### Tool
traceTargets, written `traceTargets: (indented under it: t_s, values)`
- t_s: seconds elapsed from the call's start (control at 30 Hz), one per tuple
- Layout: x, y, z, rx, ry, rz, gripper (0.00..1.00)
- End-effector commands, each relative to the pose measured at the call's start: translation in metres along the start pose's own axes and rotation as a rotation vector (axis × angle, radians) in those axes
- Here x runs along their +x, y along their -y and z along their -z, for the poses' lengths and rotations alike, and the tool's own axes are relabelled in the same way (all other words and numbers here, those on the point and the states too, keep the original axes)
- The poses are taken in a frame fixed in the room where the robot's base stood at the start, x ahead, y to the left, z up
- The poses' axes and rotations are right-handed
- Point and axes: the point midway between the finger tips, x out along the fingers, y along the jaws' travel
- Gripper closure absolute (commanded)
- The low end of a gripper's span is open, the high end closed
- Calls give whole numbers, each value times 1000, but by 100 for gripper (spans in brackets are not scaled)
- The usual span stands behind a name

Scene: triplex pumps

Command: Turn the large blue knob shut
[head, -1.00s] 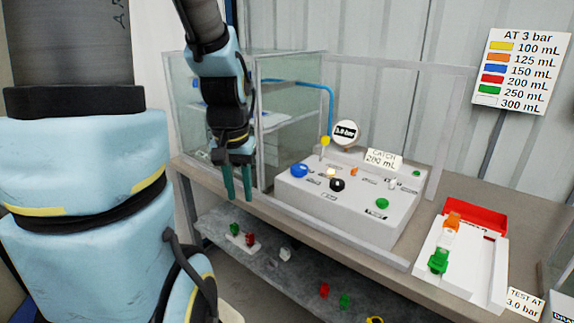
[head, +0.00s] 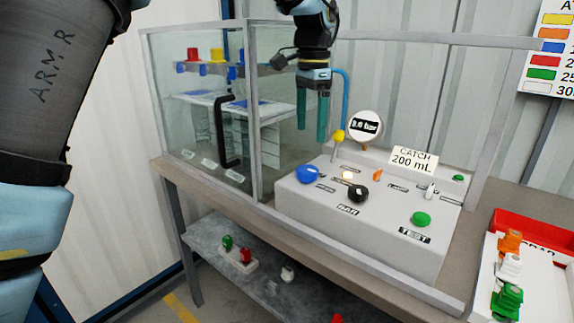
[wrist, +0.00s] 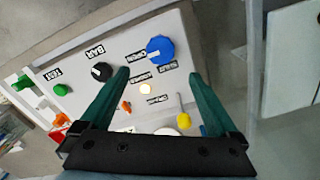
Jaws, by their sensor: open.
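The large blue knob (head: 308,174) sits at the left end of the white control panel (head: 350,230). In the wrist view the blue knob (wrist: 160,49) lies beyond my fingertips, between their lines. My gripper (head: 313,138) is open and empty, pointing down above the panel, with its green fingers over the blue knob's area. The gripper also shows in the wrist view (wrist: 158,75) with its fingers spread apart. No contact with the knob shows.
Near the knob are a black knob (head: 358,193), a yellow-tipped lever (head: 338,137), an orange switch (head: 377,175) and a green button (head: 421,219). A pressure gauge (head: 365,126) stands behind. A glass cabinet with a black handle (head: 222,130) is at left.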

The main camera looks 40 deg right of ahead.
Motion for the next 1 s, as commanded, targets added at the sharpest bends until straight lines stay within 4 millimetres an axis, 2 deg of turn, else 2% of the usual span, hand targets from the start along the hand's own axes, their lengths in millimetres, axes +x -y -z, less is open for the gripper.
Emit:
traceTargets:
  t_s: [0.5,0.7,1.0]
  values:
    - [84,0,-2,-5,3,-2,4]
    - [100,0,-2,-5,1,0,4]
    - [103,1,-2,-6,0,1,4]
